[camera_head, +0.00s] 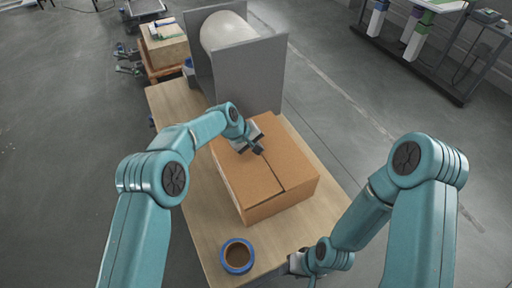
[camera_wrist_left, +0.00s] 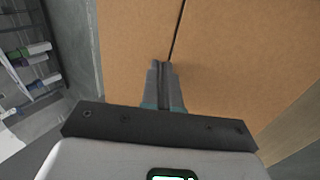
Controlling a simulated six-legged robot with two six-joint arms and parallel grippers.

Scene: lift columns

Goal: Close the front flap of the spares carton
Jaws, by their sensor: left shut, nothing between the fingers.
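The spares carton (camera_head: 265,175) is a brown cardboard box on the wooden table. Its top panels lie about flat, and a thin dark seam runs between them. No flap visibly stands up; I cannot tell the front flap's exact state. My left gripper (camera_head: 259,151) is shut and empty over the middle of the carton top, at the seam. In the left wrist view the shut fingers (camera_wrist_left: 163,72) point at the cardboard (camera_wrist_left: 240,60) beside the seam; contact is unclear. My right gripper (camera_head: 293,263) is low near the table's front edge, partly hidden by its arm.
A blue tape roll (camera_head: 237,256) lies on the wooden table (camera_head: 205,225) in front of the carton. A grey-sided stand with a pale cylinder (camera_head: 228,32) is behind the carton. A smaller box (camera_head: 165,48) stands on a pallet at the back left. Bare table lies left of the carton.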

